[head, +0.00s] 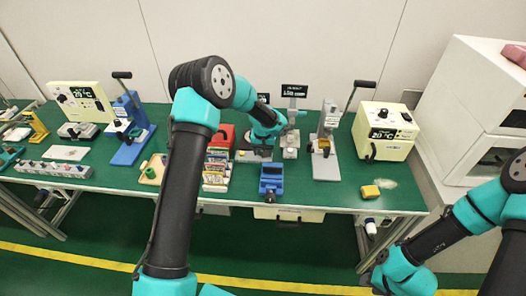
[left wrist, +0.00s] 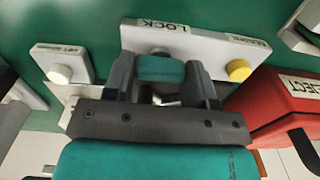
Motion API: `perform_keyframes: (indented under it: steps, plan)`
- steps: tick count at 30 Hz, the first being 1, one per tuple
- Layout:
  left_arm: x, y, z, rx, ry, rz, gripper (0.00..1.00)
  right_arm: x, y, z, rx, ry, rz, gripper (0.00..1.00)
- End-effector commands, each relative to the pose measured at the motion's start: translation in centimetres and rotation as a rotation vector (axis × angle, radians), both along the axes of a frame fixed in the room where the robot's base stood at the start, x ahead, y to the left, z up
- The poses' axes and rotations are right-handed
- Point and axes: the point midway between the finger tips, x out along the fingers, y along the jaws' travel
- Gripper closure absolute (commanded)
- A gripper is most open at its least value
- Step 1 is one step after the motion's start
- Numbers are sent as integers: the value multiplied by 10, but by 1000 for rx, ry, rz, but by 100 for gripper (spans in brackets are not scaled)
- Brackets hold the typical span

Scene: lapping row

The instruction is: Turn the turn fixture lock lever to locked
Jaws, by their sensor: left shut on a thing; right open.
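The turn fixture in the left wrist view is a pale plate (left wrist: 215,52) with a black-on-white LOCK label (left wrist: 163,26), a second label at one end and a yellow knob (left wrist: 239,70). My left gripper (left wrist: 161,75) has its dark fingers on either side of a teal piece (left wrist: 160,68), which looks like the lever's grip, and is shut on it. The rest of the lever is mostly hidden by the gripper. In the head view the left arm covers most of the fixture. My right gripper (head: 378,282) is open, low at the front right, away from the bench.
A red REJECT box (left wrist: 275,105) stands close beside the fixture. A small white-knobbed plate (left wrist: 62,65) lies on its other side. A blue vise-like block (head: 271,180) and several tools stand along the green bench.

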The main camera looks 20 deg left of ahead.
Motion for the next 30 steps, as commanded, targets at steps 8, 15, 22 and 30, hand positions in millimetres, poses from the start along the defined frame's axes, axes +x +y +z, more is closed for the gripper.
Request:
perform_keyframes:
  steps: [8, 15, 22, 30]
  plan:
    - [0, 0, 0, 0, -1, -132, 73, 0, 0, 0, 0, 0, 0, 57]
    - [0, 0, 0, 0, -1, -329, 73, 0, 0, 0, 0, 0, 0, 57]
    - [0, 0, 1, 0, -1, -548, 73, 0, 0, 0, 0, 0, 0, 57]
    - [0, 0, 1, 0, -1, -804, 73, 0, 0, 0, 0, 0, 0, 57]
